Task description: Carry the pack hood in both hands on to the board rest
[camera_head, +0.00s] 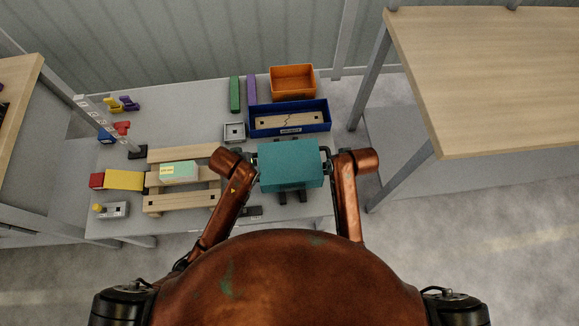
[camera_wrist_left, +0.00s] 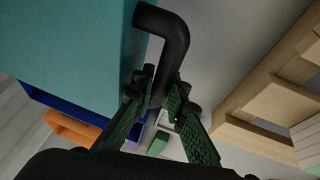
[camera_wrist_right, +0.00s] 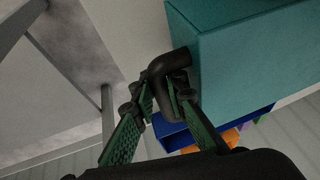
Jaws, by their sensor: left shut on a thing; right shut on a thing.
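The pack hood (camera_head: 290,165) is a teal box with a black bent handle on each side. It is in front of me at the right part of the table, apparently raised above it. My left gripper (camera_head: 253,167) is shut on its left handle, which shows in the left wrist view (camera_wrist_left: 174,36). My right gripper (camera_head: 331,164) is shut on its right handle, which shows in the right wrist view (camera_wrist_right: 164,68). Wooden slats (camera_head: 182,203) lie left of the hood with a pale green block (camera_head: 179,172) on them. I cannot tell for certain which thing is the board rest.
A blue tray (camera_head: 318,127) holding a cracked wooden board and an orange bin (camera_head: 293,82) stand behind the hood. A small grey box (camera_head: 234,131) is behind left. Yellow (camera_head: 124,180) and red blocks lie at the far left. Black feet (camera_head: 292,197) show below the hood.

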